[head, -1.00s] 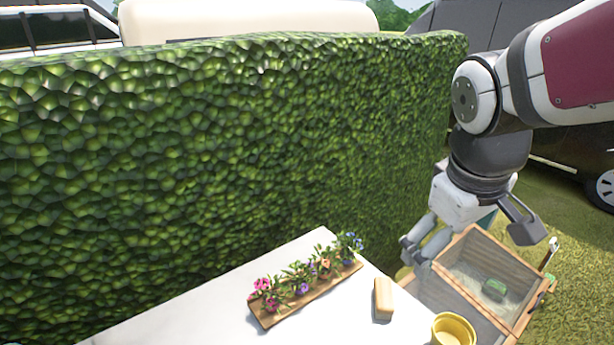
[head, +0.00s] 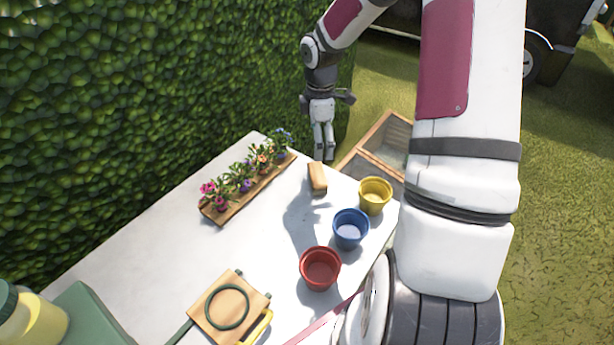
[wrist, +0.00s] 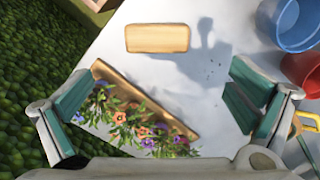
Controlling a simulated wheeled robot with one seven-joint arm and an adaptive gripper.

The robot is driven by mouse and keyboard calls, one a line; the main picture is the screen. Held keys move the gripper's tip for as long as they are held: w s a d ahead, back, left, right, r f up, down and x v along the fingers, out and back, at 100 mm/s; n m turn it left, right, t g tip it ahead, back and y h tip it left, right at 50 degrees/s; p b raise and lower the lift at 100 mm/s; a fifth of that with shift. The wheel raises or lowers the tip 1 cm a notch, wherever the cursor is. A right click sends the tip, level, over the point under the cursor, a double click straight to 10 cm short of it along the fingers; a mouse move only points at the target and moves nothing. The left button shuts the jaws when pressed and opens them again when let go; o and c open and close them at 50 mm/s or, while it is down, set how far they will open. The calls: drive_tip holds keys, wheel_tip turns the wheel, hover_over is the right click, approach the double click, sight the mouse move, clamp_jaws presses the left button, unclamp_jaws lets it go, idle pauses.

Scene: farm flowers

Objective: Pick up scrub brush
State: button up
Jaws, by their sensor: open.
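The scrub brush, seen as a tan rounded block (head: 317,178), lies on the white table near its far right edge. No bristles show. In the wrist view the block (wrist: 158,38) lies flat at the top middle, ahead of the fingers and apart from them. My gripper (head: 323,156) hangs above the far end of the table with its fingers pointing down, just beyond the block in the head view. In the wrist view my gripper (wrist: 160,105) has its fingers wide apart with nothing held between them.
A wooden planter (head: 228,212) of flowers lies left of the block, partly under my gripper in the wrist view. Yellow (head: 375,196), blue (head: 350,229) and red (head: 320,268) pots line the right edge. A wooden crate (head: 352,160) stands beyond the table. A hedge (head: 130,100) borders the left.

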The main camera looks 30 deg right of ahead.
sight(317, 173)
wheel_tip(317, 173, down, 8)
drive_tip(key=shift+r, duration=0.1)
drive_tip(key=shift+w+d+f, duration=0.1)
drive_tip(key=shift+f, duration=1.45)
drive_tip(key=shift+w+d+f, duration=0.1)
drive_tip(key=shift+f, duration=1.45)
drive_tip(key=c, duration=1.1)
wheel_tip(317, 173, up, 10)
drive_tip(key=shift+r, duration=0.1)
